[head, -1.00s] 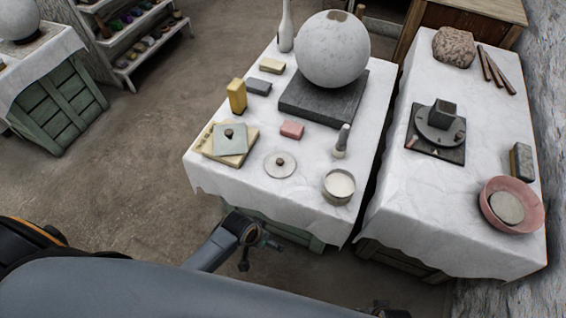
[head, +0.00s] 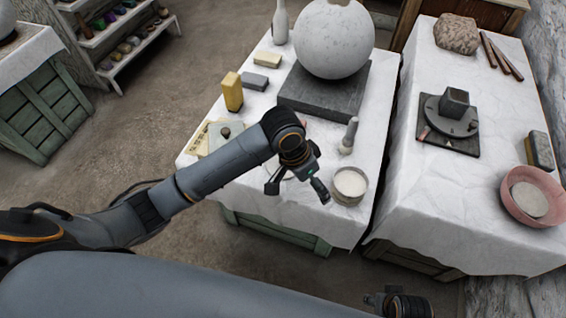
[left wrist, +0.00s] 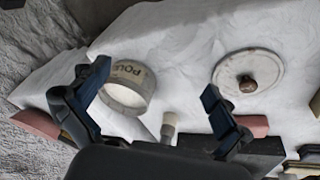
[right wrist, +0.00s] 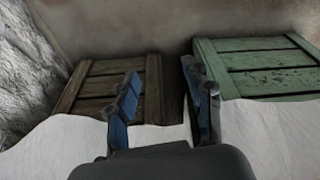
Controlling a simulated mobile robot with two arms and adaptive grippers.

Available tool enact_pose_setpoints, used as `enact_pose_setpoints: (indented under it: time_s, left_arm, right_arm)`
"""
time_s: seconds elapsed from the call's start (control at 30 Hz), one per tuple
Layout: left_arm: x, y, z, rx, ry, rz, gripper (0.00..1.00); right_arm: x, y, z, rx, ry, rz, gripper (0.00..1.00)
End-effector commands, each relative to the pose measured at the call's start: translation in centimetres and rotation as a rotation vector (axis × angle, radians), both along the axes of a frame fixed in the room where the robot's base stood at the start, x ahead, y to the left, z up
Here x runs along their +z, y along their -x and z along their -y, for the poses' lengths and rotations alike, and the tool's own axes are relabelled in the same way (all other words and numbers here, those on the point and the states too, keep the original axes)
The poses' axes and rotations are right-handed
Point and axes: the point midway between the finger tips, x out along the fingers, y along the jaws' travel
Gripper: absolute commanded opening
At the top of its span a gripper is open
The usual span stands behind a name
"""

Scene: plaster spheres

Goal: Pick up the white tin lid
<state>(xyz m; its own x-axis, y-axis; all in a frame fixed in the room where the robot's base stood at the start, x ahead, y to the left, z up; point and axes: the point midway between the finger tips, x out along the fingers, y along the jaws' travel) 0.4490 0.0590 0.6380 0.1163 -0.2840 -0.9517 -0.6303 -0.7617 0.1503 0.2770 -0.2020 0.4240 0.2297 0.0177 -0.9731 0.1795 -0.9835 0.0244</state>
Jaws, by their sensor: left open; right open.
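The white tin lid (left wrist: 248,70) is a round, flat disc with a small brown knob, lying on the white-draped table. It is at the right of the left wrist view; in the head view my left arm covers most or all of it. My left gripper (head: 297,188) is open and empty above the table's front part. In the left wrist view its fingers (left wrist: 156,82) are spread, with the lid beyond and right of the right finger. My right gripper (head: 385,300) is open and empty, low in front of the tables; its fingers also show in the right wrist view (right wrist: 160,75).
An open tin (head: 349,186) of white powder stands just right of my left gripper. A brush (head: 348,137) stands upright behind it. A yellow block (head: 232,92) is left. A pink bowl (head: 532,196) sits on the right table.

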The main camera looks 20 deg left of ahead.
Motion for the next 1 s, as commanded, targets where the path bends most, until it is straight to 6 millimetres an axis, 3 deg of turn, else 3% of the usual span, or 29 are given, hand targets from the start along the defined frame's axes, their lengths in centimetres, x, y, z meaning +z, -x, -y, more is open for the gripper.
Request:
enact_pose_setpoints:
  time_s: [0.03,0.23,0.5,0.63,1.0]
  left_arm:
    - [1.0,-1.6,-0.8,-0.016,-0.04,-0.002,1.0]
    - [5.0,-5.5,-4.6,-0.017,-0.186,-0.067,1.0]
    - [8.9,-7.8,-8.5,0.042,-0.282,-0.122,1.0]
    - [8.1,-7.9,-8.8,0.05,-0.29,-0.13,1.0]
    - [1.5,-7.8,-8.7,0.048,-0.287,-0.128,1.0]
  right_arm:
    - [-1.3,0.3,0.0,0.001,0.001,-0.008,0.51]
    - [-5.5,1.4,0.2,0.004,0.002,-0.024,0.51]
    - [-8.2,2.3,0.3,0.006,0.003,-0.032,0.51]
    - [-7.9,2.0,0.2,0.005,0.002,-0.026,0.51]
    - [-3.4,0.1,0.0,0.001,-0.001,-0.001,0.51]
